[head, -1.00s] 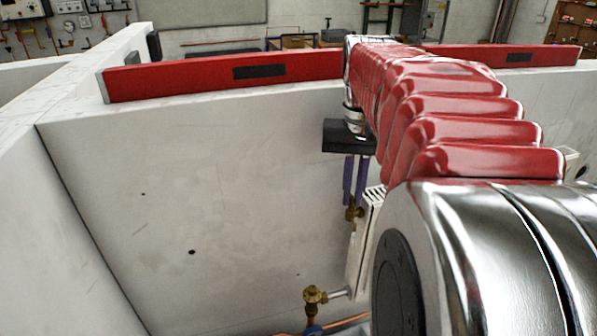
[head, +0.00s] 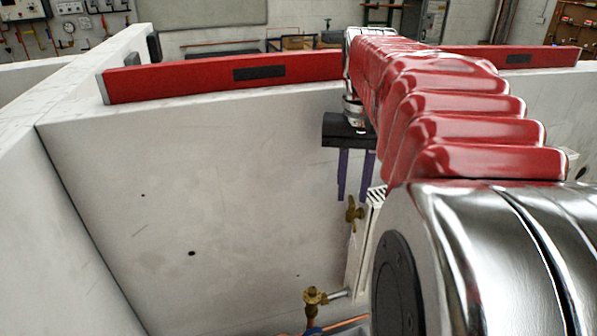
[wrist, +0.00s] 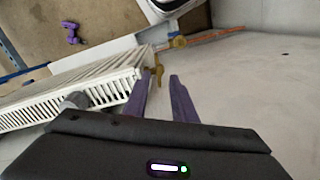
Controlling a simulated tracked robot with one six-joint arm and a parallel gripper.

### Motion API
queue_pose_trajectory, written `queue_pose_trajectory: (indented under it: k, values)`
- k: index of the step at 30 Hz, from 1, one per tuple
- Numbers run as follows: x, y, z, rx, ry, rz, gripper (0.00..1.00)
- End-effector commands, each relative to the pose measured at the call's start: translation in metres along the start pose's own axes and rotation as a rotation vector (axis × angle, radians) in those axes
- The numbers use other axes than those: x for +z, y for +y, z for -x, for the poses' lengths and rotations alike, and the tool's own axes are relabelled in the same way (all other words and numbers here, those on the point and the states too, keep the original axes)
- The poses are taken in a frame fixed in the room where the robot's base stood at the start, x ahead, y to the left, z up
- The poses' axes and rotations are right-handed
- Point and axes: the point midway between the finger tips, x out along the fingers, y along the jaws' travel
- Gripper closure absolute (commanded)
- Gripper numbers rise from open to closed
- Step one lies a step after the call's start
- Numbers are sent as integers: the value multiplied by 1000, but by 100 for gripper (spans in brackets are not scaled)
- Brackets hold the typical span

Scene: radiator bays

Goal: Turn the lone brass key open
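A small brass key (head: 354,213) stands at the top end of the white radiator (head: 364,235), close to the wall. In the wrist view the key (wrist: 158,69) shows just beyond my fingertips, nearer the left one. My gripper (head: 355,196) has two purple fingers pointing down, spread apart with nothing between them. In the head view the tips are just above the key. In the wrist view my gripper (wrist: 161,77) is open too. I cannot tell whether the left fingertip touches the key.
A brass valve (head: 314,297) with a copper pipe sits low at the radiator's foot. Pale bay walls (head: 200,190) stand left and behind, with a red level (head: 220,76) on the top edge. A purple object (wrist: 70,32) lies on the floor.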

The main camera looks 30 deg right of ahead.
Motion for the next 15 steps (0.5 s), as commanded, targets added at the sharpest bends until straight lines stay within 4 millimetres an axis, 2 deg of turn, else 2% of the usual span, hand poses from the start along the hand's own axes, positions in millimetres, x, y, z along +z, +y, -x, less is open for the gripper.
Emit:
queue_pose_trajectory:
  k: [9,15]
  values:
    - [0,-1,43,-1,4,2,76]
    - [-1,-3,61,-1,3,7,76]
